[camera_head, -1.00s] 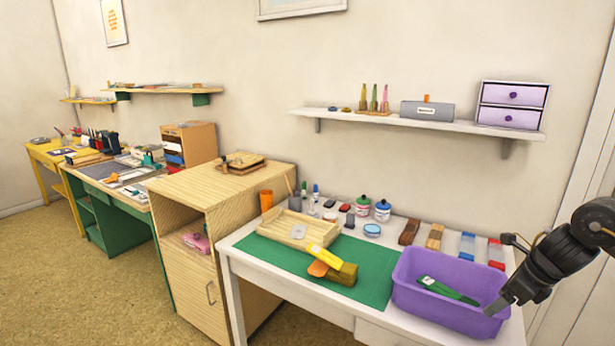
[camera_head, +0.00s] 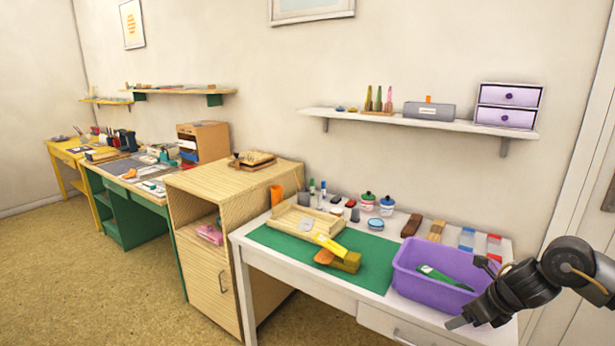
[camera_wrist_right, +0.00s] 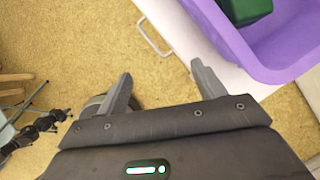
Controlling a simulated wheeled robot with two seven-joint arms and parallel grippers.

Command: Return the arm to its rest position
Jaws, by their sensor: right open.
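My right gripper (camera_head: 468,318) is in front of the purple bin at the lower right of the head view, low beside the white desk's front. In the right wrist view its two fingers (camera_wrist_right: 160,88) are spread apart with nothing between them, above the tan floor and near the desk's front edge. The purple bin (camera_head: 425,287) stands at the desk's right end with a green item (camera_head: 440,275) inside. It also shows in the right wrist view (camera_wrist_right: 225,30). My left gripper is out of view.
The white desk (camera_head: 340,290) holds a green mat (camera_head: 375,262), a wooden tray (camera_head: 285,222), a yellow-and-orange item (camera_head: 335,250), jars and blocks. A drawer handle (camera_wrist_right: 155,38) projects from the desk front near my right gripper. The floor (camera_head: 90,290) at left is clear.

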